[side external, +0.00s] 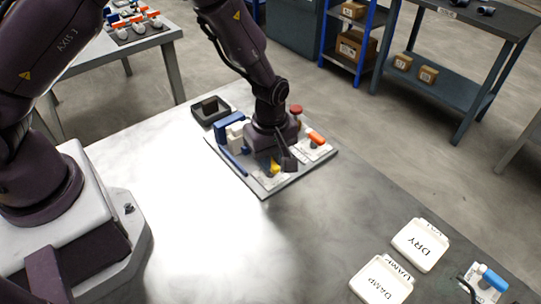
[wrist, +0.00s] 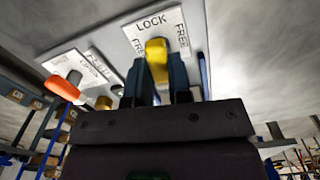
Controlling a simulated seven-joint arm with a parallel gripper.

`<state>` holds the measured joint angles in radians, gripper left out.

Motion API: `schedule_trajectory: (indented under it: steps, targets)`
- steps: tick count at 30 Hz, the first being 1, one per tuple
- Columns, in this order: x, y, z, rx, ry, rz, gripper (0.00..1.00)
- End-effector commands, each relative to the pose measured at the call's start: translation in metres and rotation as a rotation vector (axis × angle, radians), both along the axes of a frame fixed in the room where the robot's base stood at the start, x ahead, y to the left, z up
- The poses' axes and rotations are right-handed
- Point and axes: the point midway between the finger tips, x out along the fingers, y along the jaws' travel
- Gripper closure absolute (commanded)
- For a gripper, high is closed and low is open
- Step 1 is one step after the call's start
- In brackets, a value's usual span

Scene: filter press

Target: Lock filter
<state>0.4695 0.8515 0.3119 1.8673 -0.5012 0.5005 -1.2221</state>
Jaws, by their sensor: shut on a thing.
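The filter press (side external: 267,186) sits on a grey base plate on the table, with white and blue parts showing beside my gripper. In the wrist view, a yellow lever (wrist: 156,55) stands in front of a white label plate (wrist: 138,40) reading LOCK and FREE, its tip by the LOCK side. My gripper (wrist: 165,80) is shut on the yellow lever, a dark finger on each side of it. In the side view, my gripper (side external: 277,160) is low over the base plate and the yellow lever (side external: 275,168) partly shows below it.
An orange-tipped handle (wrist: 62,88) stands by a second label plate (wrist: 85,68); it also shows in the side view (side external: 317,138). A red knob (side external: 296,109) is behind my gripper. A dark tray (side external: 210,110) lies behind the press. White DRY (side external: 420,244) and DAMP (side external: 381,281) trays lie at front right.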

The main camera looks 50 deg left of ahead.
Motion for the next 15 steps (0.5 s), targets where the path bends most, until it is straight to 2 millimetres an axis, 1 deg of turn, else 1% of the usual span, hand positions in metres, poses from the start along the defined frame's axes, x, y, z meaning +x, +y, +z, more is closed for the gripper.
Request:
schedule_trajectory:
  steps: [6, 15]
  targets:
    - [-0.0002, -0.0007, 0.0011, -0.002, 0.002, 0.111, 1.0]
    - [-0.0002, -0.0008, 0.0012, -0.003, 0.002, 0.173, 1.0]
